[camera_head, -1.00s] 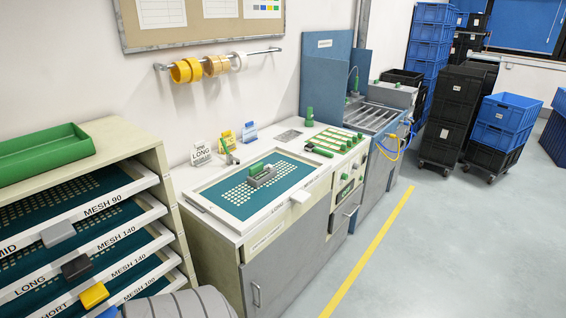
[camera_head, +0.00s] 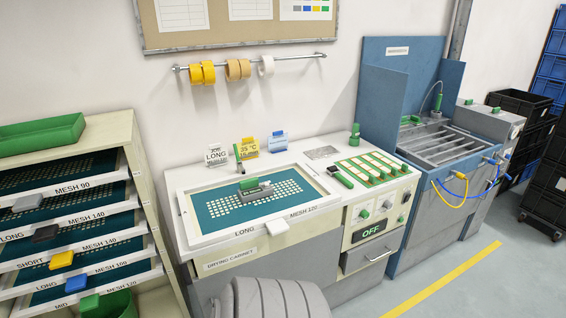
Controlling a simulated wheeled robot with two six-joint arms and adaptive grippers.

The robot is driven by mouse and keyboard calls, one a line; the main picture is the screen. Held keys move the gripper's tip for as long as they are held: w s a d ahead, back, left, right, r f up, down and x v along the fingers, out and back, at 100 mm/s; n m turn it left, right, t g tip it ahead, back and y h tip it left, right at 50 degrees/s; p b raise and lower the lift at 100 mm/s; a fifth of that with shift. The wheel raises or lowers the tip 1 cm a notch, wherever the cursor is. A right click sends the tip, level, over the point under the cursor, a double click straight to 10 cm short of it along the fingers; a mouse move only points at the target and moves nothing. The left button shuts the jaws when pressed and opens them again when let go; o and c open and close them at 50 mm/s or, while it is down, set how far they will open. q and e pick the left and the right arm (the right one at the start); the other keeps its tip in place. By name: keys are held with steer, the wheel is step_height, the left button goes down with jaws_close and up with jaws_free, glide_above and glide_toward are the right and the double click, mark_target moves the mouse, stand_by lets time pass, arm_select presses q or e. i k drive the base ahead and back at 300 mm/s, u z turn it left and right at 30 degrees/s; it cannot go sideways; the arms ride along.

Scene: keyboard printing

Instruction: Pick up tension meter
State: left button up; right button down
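A small grey device with a green top, which looks like the tension meter (camera_head: 250,187), sits on the teal mesh of a white-framed screen (camera_head: 222,232). The screen lies on the top of the drying cabinet (camera_head: 215,280), and its front edge reads LONG and MESH 120. Neither of my grippers shows in the head view, so I cannot see whether they are open or shut. Nothing is touching the meter.
Label stands (camera_head: 248,143) stand behind the screen. A green-handled tool (camera_head: 342,178) lies right of it, beside a panel with green strips (camera_head: 372,171). A screen rack (camera_head: 140,180) stands left, a blue wash sink (camera_head: 405,222) right.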

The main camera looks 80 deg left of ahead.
mark_target(250, 190)
steer(key=u, duration=0.35)
steer(key=i, duration=1.05)
steer(key=u, duration=1.4)
steer(key=i, duration=0.8)
steer(key=u, duration=1)
